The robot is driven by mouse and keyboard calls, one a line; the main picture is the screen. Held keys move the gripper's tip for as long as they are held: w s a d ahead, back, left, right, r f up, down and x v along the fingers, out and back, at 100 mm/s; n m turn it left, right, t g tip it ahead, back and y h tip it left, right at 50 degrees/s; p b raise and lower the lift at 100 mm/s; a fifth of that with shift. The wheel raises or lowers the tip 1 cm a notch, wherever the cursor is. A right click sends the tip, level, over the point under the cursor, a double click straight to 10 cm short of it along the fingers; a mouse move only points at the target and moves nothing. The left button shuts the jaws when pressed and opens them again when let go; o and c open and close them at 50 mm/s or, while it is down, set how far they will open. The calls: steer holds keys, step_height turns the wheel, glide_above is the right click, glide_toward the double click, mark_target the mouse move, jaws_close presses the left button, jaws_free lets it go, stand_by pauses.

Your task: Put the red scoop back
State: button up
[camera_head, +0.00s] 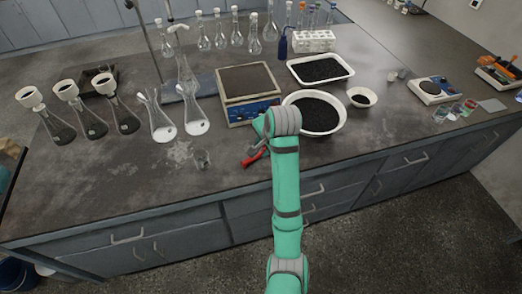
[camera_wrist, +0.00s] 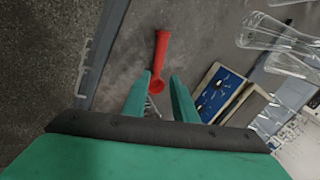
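The red scoop (camera_head: 255,157) lies near the front of the dark bench top, left of my arm. In the wrist view the scoop (camera_wrist: 162,52) points away from my gripper, with its rounded near end in line with the gap between my fingertips. My gripper (camera_wrist: 161,80) is open, with one green finger on each side of that end. I cannot tell how high the fingers are above the scoop. In the head view my arm hides most of the gripper.
A balance (camera_head: 249,112) stands just behind the scoop. A white bowl of black grains (camera_head: 340,124) and a tray (camera_head: 344,72) are to the right. Flasks with funnels (camera_head: 57,128) stand on the left. A small clear beaker (camera_head: 202,160) is left of the scoop.

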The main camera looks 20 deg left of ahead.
steer(key=shift+v, duration=1.85)
